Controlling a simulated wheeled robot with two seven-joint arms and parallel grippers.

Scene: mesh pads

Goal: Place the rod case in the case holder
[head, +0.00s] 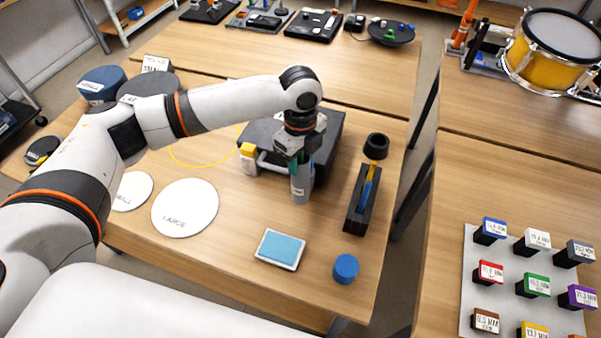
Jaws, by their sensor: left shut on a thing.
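My left gripper (298,158) points down in the middle of the table and is shut on a grey upright cylinder with a small label, which looks like the rod case (301,188). The gripper hides the case's upper part. A short black ring-shaped cup (376,146), which looks like the case holder, stands to the right of the gripper and farther back, apart from the case. I cannot tell from its size whether anything is inside it. My right gripper is not in view.
A dark machine box (325,130) stands just behind the case. A black slotted block (354,212) with blue and yellow pieces lies right of it. A blue-topped pad (280,250), a blue cylinder (346,268) and a white disc (185,208) lie nearer. Bare wood lies between.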

